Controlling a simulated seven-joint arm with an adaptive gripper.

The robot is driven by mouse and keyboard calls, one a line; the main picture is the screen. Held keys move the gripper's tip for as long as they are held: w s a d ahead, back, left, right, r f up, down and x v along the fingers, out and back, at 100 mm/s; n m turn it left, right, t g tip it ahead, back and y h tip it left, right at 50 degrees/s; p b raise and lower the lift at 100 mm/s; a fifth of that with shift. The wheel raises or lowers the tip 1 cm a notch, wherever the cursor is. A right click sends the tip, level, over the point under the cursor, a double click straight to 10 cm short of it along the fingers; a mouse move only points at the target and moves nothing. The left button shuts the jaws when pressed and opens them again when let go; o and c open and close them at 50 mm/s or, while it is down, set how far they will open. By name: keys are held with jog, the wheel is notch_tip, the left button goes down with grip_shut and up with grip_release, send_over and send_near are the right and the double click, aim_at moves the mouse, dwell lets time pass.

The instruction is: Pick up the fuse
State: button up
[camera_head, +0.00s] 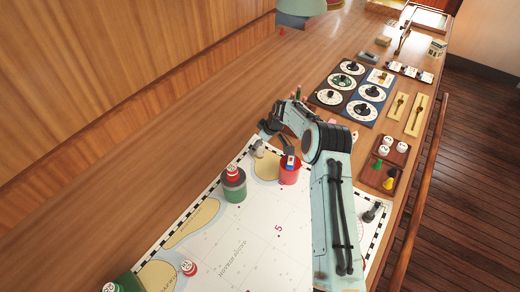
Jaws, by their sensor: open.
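My gripper (275,141) is dark and open. It hangs over the far end of the white sea chart (258,238), tilted down, with its fingers spread. I cannot single out the fuse for certain. A small pale grey upright piece (259,149) stands on the chart just below and left of the gripper. A red round container (289,174) stands below the gripper, with a small blue-and-white item (291,161) at its top. My arm hides part of the table behind it.
A green container (234,187) with a red-and-white piece on top stands left of the red one. Bare wooden tabletop (180,170) is free at the left.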

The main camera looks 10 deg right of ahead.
grip_shut()
